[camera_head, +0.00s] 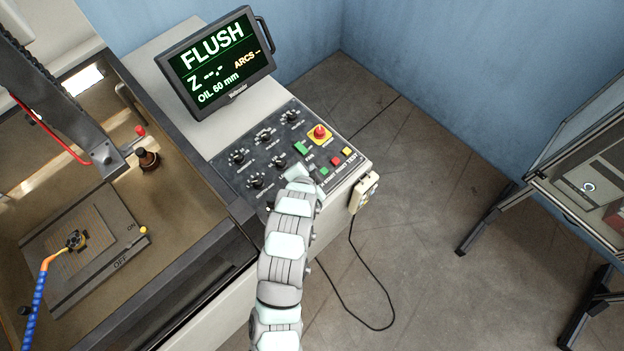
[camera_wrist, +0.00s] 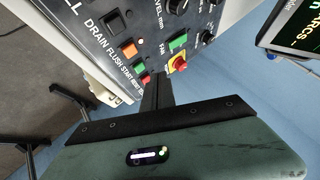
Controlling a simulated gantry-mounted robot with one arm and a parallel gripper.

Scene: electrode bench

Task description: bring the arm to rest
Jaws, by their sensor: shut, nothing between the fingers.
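My gripper (camera_head: 298,173) is at the end of my white and grey arm, over the lower front of the control panel (camera_head: 230,165). In the wrist view the dark, closed fingers (camera_wrist: 158,92) point toward the panel's lower edge, with nothing between them. I cannot tell whether the fingertips touch the panel. The panel's red emergency stop on a yellow base (camera_head: 319,132) and a green button (camera_head: 301,148) are just beyond the gripper. The emergency stop also shows in the wrist view (camera_wrist: 178,64). The part of the panel under the gripper is hidden.
A monitor (camera_head: 217,62) reading FLUSH stands behind the panel. A pendant (camera_head: 363,192) hangs by the panel's right side.

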